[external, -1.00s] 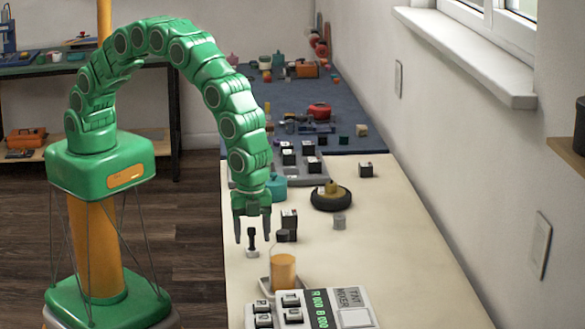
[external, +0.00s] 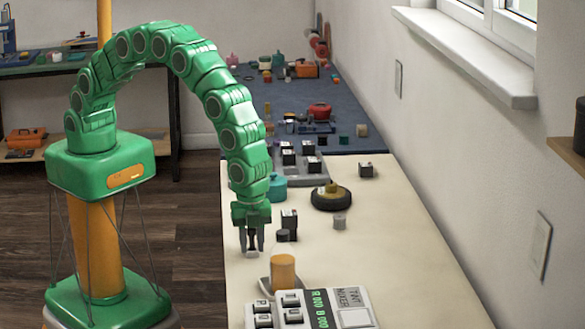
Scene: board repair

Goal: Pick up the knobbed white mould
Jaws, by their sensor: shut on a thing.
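The knobbed white mould (external: 252,254) stands upright near the left edge of the cream table, with its small white base below and a dark knob above. My gripper (external: 252,246) points straight down over it and is shut on the dark knob, one finger on each side. The fingers hide part of the knob. The white base shows just below the fingertips; I cannot tell if it is clear of the table.
A dark cube (external: 289,220) and a small dark cylinder (external: 283,236) stand close at the right. An orange cylinder (external: 284,272) on a pale dish is in front, near the keyed device (external: 350,300).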

